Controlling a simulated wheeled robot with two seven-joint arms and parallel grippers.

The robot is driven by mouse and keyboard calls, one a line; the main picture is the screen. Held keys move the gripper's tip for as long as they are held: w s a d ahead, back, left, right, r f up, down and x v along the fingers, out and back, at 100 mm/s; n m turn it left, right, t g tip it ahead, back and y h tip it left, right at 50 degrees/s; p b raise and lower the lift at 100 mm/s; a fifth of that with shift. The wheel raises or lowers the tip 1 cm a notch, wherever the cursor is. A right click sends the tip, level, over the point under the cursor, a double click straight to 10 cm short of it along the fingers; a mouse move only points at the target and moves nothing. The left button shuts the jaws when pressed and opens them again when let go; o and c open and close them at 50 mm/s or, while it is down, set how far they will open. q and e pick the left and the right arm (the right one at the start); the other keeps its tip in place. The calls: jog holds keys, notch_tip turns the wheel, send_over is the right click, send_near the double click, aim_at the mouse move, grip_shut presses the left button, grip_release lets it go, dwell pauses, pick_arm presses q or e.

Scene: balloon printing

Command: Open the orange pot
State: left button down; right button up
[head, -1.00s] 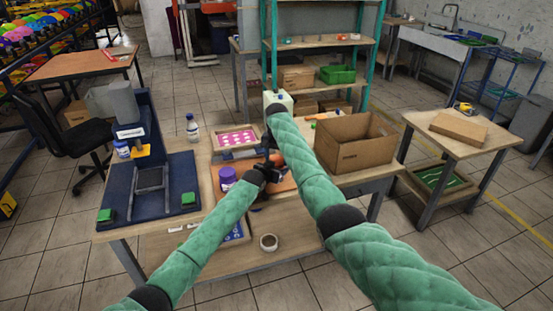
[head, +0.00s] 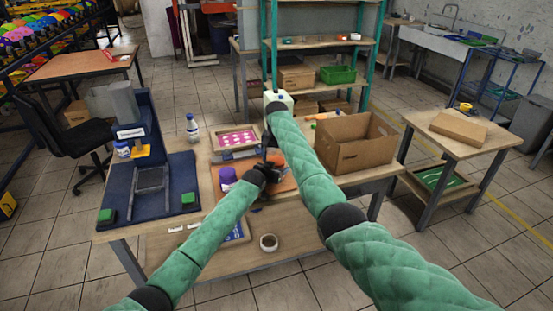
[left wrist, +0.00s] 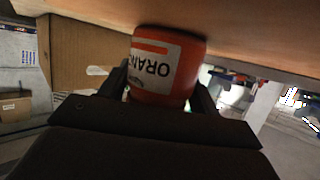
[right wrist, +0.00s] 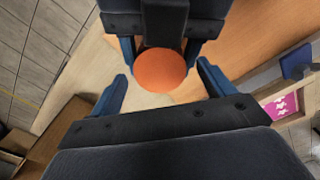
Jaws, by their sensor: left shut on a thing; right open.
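The orange pot (left wrist: 165,65) shows in the left wrist view with a white label reading "ORAN". My left gripper (left wrist: 162,90) is shut on its sides. In the right wrist view the pot's round orange top (right wrist: 160,70) faces the camera. My right gripper (right wrist: 163,82) is open, with one finger on each side of that top, apart from it. In the head view my left gripper (head: 264,177) is over the front table, and the pot is mostly hidden by my grippers.
A purple pot (head: 227,175) stands left of my left gripper. A cardboard box (head: 352,157) is at the right of the table. A blue press with a frame (head: 150,180) is at the left. A pink-patterned tray (head: 237,139) lies behind.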

aim_at(277, 161)
jog(key=shift+r, duration=2)
jog(key=shift+c, duration=0.4)
notch_tip(277, 161, up, 3)
jog(key=m, duration=0.3)
jog(key=shift+f, duration=3.85)
jog(key=c, duration=1)
jog(key=shift+c, duration=0.2)
jog(key=n, duration=0.5)
jog(key=shift+n, duration=0.4)
jog(key=shift+r, duration=0.55)
